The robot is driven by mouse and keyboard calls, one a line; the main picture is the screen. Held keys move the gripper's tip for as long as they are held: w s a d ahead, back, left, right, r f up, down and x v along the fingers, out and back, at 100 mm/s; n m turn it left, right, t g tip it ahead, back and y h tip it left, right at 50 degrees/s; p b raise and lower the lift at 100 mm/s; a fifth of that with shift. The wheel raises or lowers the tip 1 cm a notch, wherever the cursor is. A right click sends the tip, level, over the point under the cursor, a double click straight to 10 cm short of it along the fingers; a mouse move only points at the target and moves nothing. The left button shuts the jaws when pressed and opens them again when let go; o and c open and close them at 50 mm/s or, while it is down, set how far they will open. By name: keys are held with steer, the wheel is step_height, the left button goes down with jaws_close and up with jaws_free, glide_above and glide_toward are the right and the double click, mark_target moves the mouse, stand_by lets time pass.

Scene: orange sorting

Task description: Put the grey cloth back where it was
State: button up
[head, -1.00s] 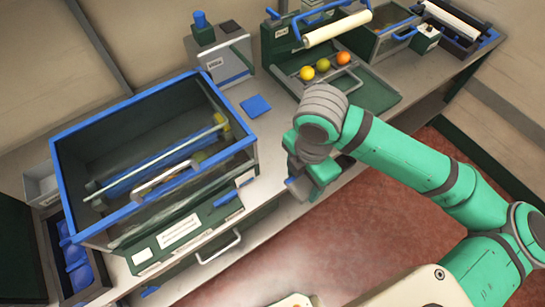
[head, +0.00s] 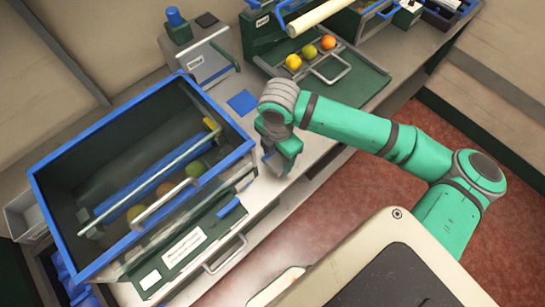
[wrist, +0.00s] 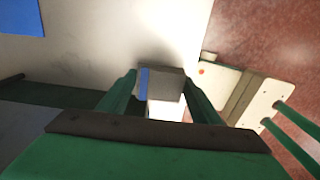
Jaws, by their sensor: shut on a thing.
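The grey cloth (wrist: 174,83) shows in the wrist view as a small grey folded piece with a blue stripe, held between my fingertips. My gripper (wrist: 160,92) is shut on it. In the head view my gripper (head: 284,160) points down over the front edge of the worktop, right of the big blue-rimmed bin. A small grey piece, likely the cloth (head: 271,163), shows at its tip, mostly hidden by the gripper. Whether the cloth touches the worktop is unclear.
A blue square (head: 243,103) lies flat on the worktop (head: 222,92). The blue-rimmed bin (head: 45,196) with fruit stands left, a grey dispenser (head: 205,55) behind. A green tray (head: 352,82) with three fruits is at back right. Worktop around the blue square is clear.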

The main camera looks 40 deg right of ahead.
mark_target(277, 158)
steer(key=f, duration=0.2)
steer(key=shift+w+d+f, duration=0.1)
steer(key=shift+w+f, duration=0.2)
steer(key=shift+f, duration=0.35)
steer(key=shift+s, duration=0.25)
steer(key=shift+f, duration=0.1)
steer(key=o, duration=1.2)
